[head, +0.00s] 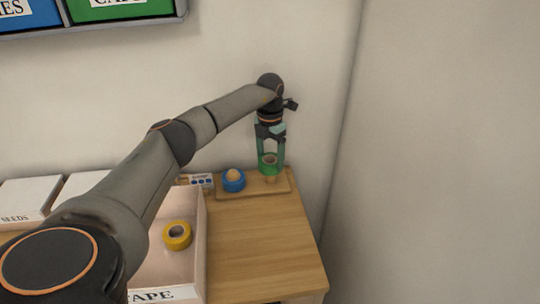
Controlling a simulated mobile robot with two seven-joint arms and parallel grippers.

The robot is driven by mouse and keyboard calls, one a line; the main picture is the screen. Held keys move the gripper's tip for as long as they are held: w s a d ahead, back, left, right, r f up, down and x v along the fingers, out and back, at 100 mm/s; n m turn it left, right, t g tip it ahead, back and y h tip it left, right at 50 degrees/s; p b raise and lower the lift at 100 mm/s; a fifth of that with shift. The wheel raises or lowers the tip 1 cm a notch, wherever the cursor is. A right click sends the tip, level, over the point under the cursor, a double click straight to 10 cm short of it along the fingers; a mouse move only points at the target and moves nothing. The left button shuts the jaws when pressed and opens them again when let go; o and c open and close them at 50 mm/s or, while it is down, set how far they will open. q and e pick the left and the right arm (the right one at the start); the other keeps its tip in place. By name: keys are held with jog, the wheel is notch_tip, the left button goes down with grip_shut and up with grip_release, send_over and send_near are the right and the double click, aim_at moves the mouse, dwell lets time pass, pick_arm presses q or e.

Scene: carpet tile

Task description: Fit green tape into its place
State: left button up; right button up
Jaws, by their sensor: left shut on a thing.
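The green tape (261,164) is a small ring at the back right of the table. My left gripper (269,160) points down and is shut on it, holding it over the right end of a wooden board (240,194). A light round peg (270,179) shows just below the tape; whether the tape touches it I cannot tell. A blue tape (234,186) sits around another peg at the board's left part. My right gripper is not in view.
An open box (203,240) labelled TAPE holds a yellow tape (178,235). White boxes (28,195) stand at the left, one marked SEEDS. The table's front right (265,245) is clear; walls rise behind and right.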

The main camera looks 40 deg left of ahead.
pick_arm(q)
jog(key=shift+f+b, duration=1.05)
jog(key=shift+f, duration=1.35)
dwell(0.9)
jog(key=o, duration=1.2)
jog(key=shift+r, duration=0.15)
notch_tip(320, 180, up, 12)
jog(key=shift+r+b, duration=0.15)
jog(key=shift+b, duration=0.4)
